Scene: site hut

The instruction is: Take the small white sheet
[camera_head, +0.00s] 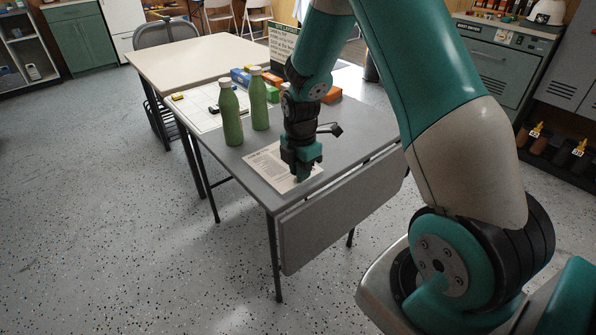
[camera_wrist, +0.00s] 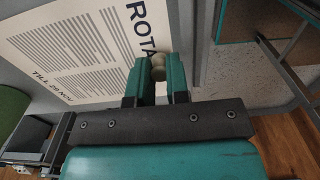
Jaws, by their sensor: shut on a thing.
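A small white sheet (camera_head: 262,160) with printed lines lies on the grey table (camera_head: 245,185), near its front edge. In the wrist view the sheet (camera_wrist: 70,50) fills the upper left, with the large word ROTA and "TILL 29 NOV". My gripper (camera_head: 302,177) points down over the sheet's right part. In the wrist view my gripper (camera_wrist: 157,75) is shut on a small beige rounded knob (camera_wrist: 158,66), at the sheet's edge by the word ROTA. Whether the knob is fixed to the sheet I cannot tell. My fingers hide part of the sheet.
Two green bottles (camera_head: 231,118) with pale caps stand just behind and left of the sheet. A grey leaf (camera_head: 335,215) hangs at the table's front right side.

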